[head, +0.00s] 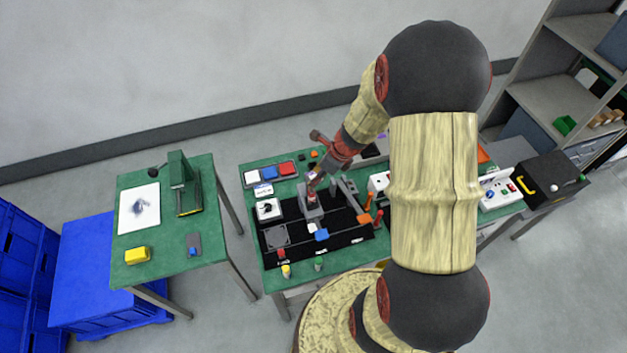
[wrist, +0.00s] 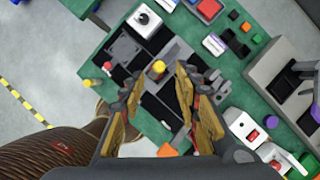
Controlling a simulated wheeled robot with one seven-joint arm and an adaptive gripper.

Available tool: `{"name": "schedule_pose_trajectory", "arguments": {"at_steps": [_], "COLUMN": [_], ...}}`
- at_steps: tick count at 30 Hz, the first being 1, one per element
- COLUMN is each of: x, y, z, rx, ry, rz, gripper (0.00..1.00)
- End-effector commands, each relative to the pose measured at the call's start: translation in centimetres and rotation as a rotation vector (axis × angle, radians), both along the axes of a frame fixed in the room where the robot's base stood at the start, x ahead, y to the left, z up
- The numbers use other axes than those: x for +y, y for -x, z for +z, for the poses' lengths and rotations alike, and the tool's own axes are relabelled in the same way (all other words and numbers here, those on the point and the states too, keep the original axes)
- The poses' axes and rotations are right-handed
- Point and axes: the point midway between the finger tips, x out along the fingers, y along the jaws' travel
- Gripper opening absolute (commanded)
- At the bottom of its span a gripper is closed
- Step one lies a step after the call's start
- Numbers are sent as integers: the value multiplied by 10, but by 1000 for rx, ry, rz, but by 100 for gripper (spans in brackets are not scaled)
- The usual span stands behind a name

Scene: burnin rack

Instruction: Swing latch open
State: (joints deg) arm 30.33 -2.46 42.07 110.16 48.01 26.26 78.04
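My gripper (head: 314,188) hangs low over the black mat (head: 345,240) on the green middle table. In the wrist view my gripper (wrist: 160,98) has its two worn yellow fingers spread apart, with nothing held between them. A yellow-topped knob (wrist: 157,69) shows just beyond the fingertips, apart from them. In the head view a grey block (head: 312,213) stands on the mat below my gripper. I cannot tell for certain which part is the latch; my gripper and arm hide some of this spot.
A tray with white, blue and red blocks (head: 270,173) lies at the table's back left. A black box (head: 546,180) with a yellow handle stands far right. A second green table (head: 163,255) is at left, across a gap.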

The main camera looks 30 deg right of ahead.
Motion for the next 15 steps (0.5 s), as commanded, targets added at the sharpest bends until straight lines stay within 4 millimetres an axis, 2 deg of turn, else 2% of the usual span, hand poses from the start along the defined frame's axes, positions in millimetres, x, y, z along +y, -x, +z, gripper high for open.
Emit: {"name": "schedule_pose_trajectory", "arguments": {"at_steps": [1, 6, 15], "x": [3, 6, 8], "y": [-2, -10, -15], "z": [-9, -29, -40], "rx": [2, 0, 0], "ry": [-2, 0, 1], "rz": [2, 2, 2], "gripper": [33, 33, 33]}}
